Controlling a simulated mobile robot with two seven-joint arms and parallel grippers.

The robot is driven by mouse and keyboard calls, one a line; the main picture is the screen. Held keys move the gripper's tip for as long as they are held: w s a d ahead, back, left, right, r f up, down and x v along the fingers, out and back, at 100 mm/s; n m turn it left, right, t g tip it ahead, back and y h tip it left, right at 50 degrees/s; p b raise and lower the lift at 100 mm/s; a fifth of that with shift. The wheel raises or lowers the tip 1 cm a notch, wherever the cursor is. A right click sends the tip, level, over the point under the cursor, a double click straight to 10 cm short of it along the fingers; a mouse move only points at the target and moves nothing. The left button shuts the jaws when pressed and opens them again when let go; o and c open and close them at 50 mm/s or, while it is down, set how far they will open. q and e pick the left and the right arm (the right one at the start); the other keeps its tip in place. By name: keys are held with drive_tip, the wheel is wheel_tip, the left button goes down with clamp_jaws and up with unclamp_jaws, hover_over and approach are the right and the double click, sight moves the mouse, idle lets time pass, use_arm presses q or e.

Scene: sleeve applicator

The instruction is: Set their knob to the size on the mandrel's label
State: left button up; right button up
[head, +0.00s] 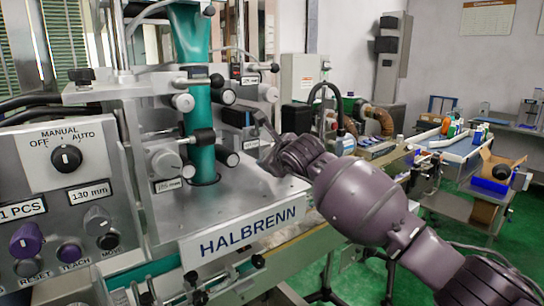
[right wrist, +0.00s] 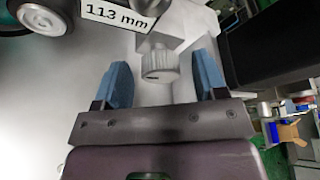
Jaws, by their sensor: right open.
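In the right wrist view a small ribbed grey knob (right wrist: 160,62) with a dark slot mark sits between the two blue fingertips of my right gripper (right wrist: 167,80). The jaws are open, with a gap on each side of the knob. A white label reading 113 mm (right wrist: 118,14) is above left of it. In the head view my right gripper (head: 268,148) is at the right side of the HALBRENN machine (head: 240,231) and hides this knob. A label at the machine's front left, below a grey knob (head: 165,161), is too small to read surely. My left gripper is out of view.
A teal sleeve (head: 201,105) runs down through the machine's middle. The left panel holds a selector (head: 66,158), a 130 mm label (head: 89,193) and several buttons. Black-ended rollers and brackets crowd my right gripper. A blue-topped table (head: 452,145) stands at the right.

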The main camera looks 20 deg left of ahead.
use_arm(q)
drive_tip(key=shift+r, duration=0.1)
use_arm(e)
drive_tip(key=shift+w+a, duration=0.1)
drive_tip(key=shift+w, duration=0.1)
drive_tip(key=c, duration=0.9)
drive_tip(key=shift+f+n+t+h+b, duration=0.3)
drive_tip(key=shift+f+n+t+b, duration=0.2)
drive_tip(key=shift+n+b, duration=0.4)
drive_tip(key=shift+a+r+b, duration=0.1)
drive_tip(key=shift+b, duration=0.35)
drive_tip(key=shift+r+n+b, duration=0.1)
drive_tip(key=shift+n+b, duration=0.4)
drive_tip(key=shift+b, duration=0.4)
drive_tip(key=shift+r+t+b, duration=0.1)
drive_tip(key=shift+t+b, duration=0.2)
drive_tip(key=shift+b, duration=0.5)
drive_tip(key=shift+s+r, duration=0.1)
drive_tip(key=shift+r, duration=0.1)
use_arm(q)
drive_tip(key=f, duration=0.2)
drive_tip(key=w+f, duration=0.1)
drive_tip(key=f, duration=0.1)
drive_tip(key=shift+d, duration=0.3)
